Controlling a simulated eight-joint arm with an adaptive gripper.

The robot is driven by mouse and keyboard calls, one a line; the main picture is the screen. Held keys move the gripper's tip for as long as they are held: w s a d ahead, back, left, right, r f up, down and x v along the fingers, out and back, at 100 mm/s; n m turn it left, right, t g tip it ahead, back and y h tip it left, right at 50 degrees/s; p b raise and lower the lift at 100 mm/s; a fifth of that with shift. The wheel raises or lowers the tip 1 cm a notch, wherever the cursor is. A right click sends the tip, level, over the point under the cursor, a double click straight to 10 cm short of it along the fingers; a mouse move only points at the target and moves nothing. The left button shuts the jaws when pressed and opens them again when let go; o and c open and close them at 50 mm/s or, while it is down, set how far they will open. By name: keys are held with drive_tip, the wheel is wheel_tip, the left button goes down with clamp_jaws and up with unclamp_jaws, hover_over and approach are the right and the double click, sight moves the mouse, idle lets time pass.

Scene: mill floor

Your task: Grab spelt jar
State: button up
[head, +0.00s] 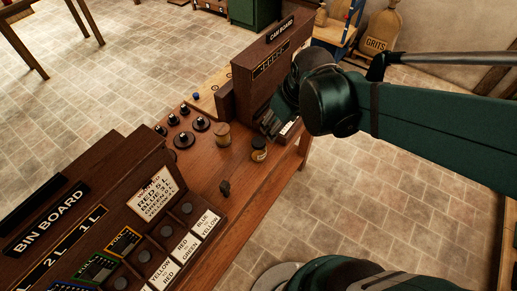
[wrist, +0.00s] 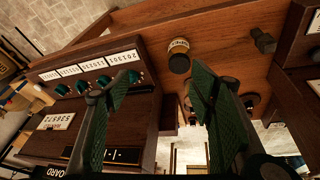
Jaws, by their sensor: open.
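A small jar (head: 259,149) with a dark body or lid and a yellowish label stands upright on the wooden bench, in front of the cam board. It also shows in the wrist view (wrist: 179,56), beyond and above the fingertips. Its label is too small to read, so I cannot confirm that it is the spelt jar. My gripper (wrist: 165,76) is open, with its two green fingers spread and nothing between them. It is near the cam board and apart from the jar. In the head view my wrist and arm mostly hide it.
The cam board (head: 262,60) stands close by, with knobs and white cards. A wooden cylinder (head: 223,134) and several dark round pieces (head: 184,139) stand behind the jar. The bench between is clear.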

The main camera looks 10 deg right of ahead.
sight(259, 142)
drive_tip(key=w+a+f+n+g, duration=0.1)
drive_tip(key=f, duration=0.2)
drive_tip(key=w+a+f+n+g, duration=0.1)
drive_tip(key=w+a+f+n, duration=0.1)
drive_tip(key=f, duration=0.2)
drive_tip(key=w+a+f+n, duration=0.1)
drive_tip(key=a+f+n, duration=0.1)
drive_tip(key=f, duration=0.1)
drive_tip(key=shift+w+f+g+p, duration=0.15)
drive_tip(key=shift+f+g+p, duration=0.15)
drive_tip(key=shift+f+g, duration=0.1)
drive_tip(key=shift+a+f, duration=0.25)
drive_tip(key=shift+f, duration=0.35)
drive_tip(key=shift+f+n, duration=0.2)
drive_tip(key=shift+n, duration=0.1)
drive_tip(key=shift+f, duration=0.1)
drive_tip(key=shift+w+a+f, duration=0.1)
drive_tip(key=shift+f, duration=0.5)
drive_tip(key=shift+w+a+f, duration=0.1)
drive_tip(key=shift+f, duration=0.5)
drive_tip(key=shift+w+a+f+b, duration=0.1)
drive_tip(key=shift+a+f+b, duration=0.1)
drive_tip(key=shift+f, duration=0.65)
drive_tip(key=shift+w+a+f+b, duration=0.1)
drive_tip(key=shift+f+b, duration=0.15)
drive_tip(key=shift+f, duration=0.6)
drive_tip(key=shift+a+f+b, duration=0.15)
drive_tip(key=shift+f+b, duration=0.05)
drive_tip(key=shift+f, duration=0.65)
drive_tip(key=c, duration=1.1)
